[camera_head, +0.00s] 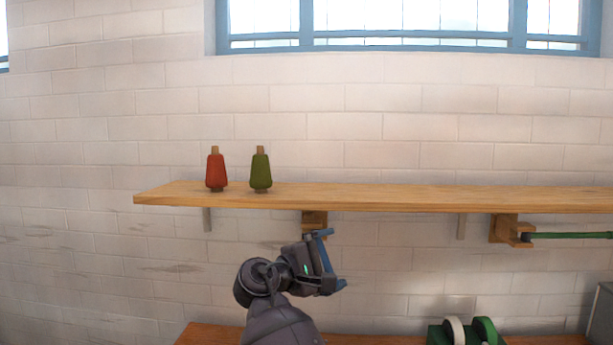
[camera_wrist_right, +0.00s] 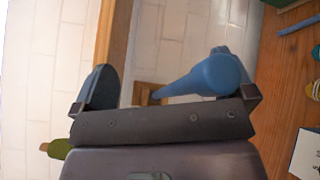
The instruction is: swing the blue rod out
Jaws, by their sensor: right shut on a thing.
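The blue rod (camera_head: 324,256) shows at my right gripper (camera_head: 328,262), below the shelf's wooden bracket (camera_head: 314,218). In the right wrist view the blue rod (camera_wrist_right: 205,78) runs from a wooden piece (camera_wrist_right: 146,94) to a thick rounded end close to the right-hand finger. The other finger (camera_wrist_right: 98,88) stands on the left. My right gripper is shut on the blue rod, though the exact contact is partly hidden by the rod's end. My left gripper is not in view.
A green rod (camera_head: 570,236) extends right from a second bracket (camera_head: 507,230). A green holder with rings (camera_head: 483,330) stands on the table (camera_head: 200,334).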

